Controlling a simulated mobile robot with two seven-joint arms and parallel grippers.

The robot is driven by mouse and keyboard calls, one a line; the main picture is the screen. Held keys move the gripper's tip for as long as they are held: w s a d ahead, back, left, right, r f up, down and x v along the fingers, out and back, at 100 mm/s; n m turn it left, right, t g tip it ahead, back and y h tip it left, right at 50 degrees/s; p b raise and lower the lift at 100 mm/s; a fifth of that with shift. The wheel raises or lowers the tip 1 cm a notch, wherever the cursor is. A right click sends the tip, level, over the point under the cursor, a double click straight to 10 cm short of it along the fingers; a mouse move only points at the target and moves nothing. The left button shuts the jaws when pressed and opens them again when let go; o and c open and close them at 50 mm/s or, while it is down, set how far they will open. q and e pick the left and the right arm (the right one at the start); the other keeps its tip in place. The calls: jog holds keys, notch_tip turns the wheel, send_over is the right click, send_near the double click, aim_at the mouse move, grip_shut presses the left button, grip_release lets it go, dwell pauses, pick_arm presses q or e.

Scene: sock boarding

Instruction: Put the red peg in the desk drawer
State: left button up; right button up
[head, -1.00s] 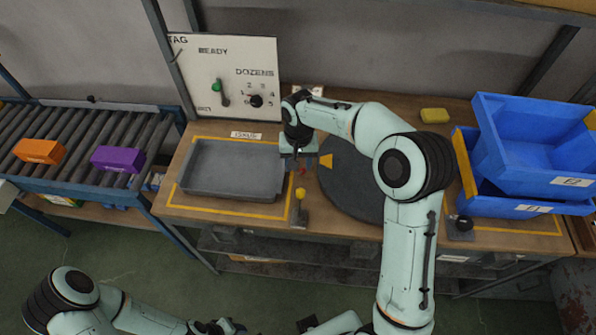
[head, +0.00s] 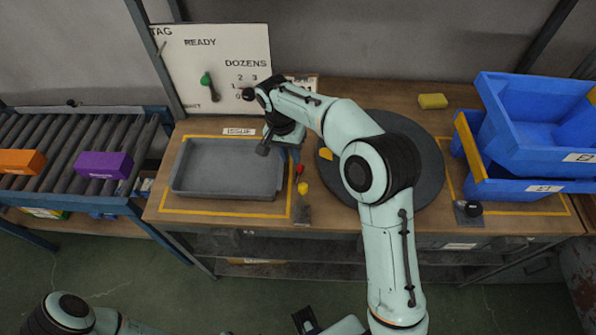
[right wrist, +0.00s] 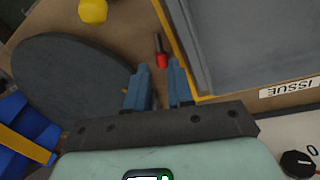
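The red peg (head: 299,170) lies on the desk just right of the grey tray, below my right gripper (head: 292,152). In the right wrist view the red peg (right wrist: 162,58), with a dark end, lies just beyond the fingertips. My right gripper (right wrist: 160,72) is open and empty, its two blue-grey fingers apart. I cannot tell its height above the peg. The desk's dark front (head: 400,243) shows under the top; I cannot make out an open drawer.
The grey tray (head: 228,192) sits inside a yellow outline. A yellow knob (head: 303,188) stands near the peg. A dark round disc (head: 425,165) lies partly behind my right arm. Blue bins (head: 540,130) stand at right; a roller conveyor (head: 60,142) with boxes is at left.

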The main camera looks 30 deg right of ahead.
aim_at(296, 178)
notch_tip(296, 178, down, 3)
jog(key=shift+s+f, duration=0.15)
jog(key=shift+f, duration=0.05)
jog(key=f, duration=0.4)
jog(key=shift+s+d, duration=0.4)
jog(key=shift+f+b, duration=0.3)
jog(key=shift+f, duration=0.3)
grip_shut()
